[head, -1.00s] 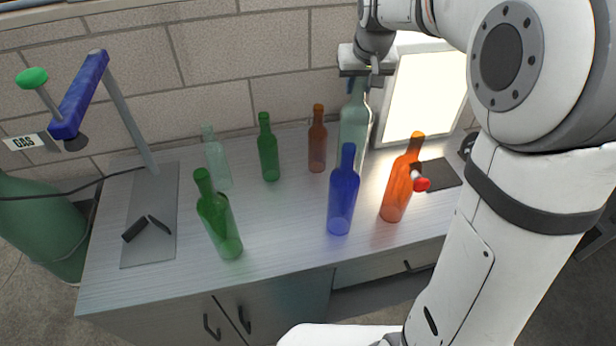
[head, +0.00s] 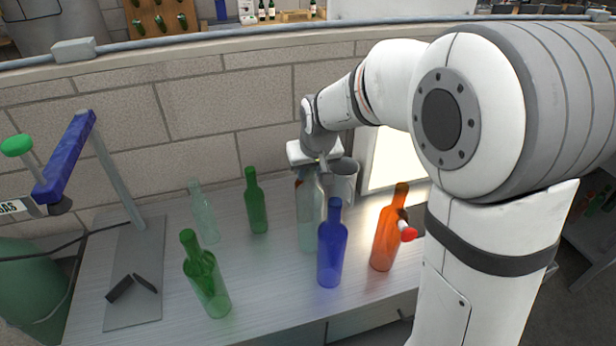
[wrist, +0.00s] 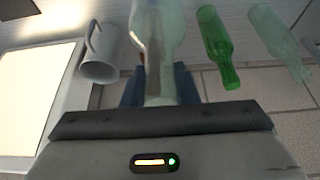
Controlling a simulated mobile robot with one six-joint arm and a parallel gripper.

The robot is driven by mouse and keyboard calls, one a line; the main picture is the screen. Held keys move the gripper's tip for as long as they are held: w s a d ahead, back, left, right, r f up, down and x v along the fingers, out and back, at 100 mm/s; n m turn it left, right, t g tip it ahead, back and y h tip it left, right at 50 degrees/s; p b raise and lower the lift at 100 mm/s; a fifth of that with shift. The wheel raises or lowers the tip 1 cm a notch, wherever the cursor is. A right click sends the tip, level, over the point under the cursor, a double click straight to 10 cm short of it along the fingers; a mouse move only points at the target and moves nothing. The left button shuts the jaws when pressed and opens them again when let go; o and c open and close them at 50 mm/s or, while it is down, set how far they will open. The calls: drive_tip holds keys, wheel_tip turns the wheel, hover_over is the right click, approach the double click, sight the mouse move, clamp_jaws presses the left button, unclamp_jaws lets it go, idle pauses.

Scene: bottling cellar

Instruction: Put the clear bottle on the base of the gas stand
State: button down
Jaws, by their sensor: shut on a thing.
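My gripper (head: 314,168) is shut on the neck of a large clear, faintly green bottle (head: 311,222), held upright at the back middle of the bench. Whether its bottom touches the bench I cannot tell. In the wrist view the bottle (wrist: 155,35) runs between my blue fingers (wrist: 158,88). The gas stand's grey base plate (head: 146,262) lies at the bench's left end, well left of the bottle. Its post (head: 118,180) carries a blue arm (head: 66,158) with a green knob (head: 17,146).
A smaller clear bottle (head: 203,212), a back green bottle (head: 256,203) and a front green bottle (head: 206,276) stand between my gripper and the plate. A blue bottle (head: 331,250) stands close in front; an orange bottle (head: 387,235) and grey mug (head: 343,182) are right. A brown bottle is mostly hidden.

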drive_tip(key=shift+w+f, duration=0.1)
drive_tip(key=shift+f, duration=0.95)
drive_tip(key=shift+f, duration=0.15)
drive_tip(key=c, duration=1.1)
unclamp_jaws()
drive_tip(key=shift+c, duration=0.2)
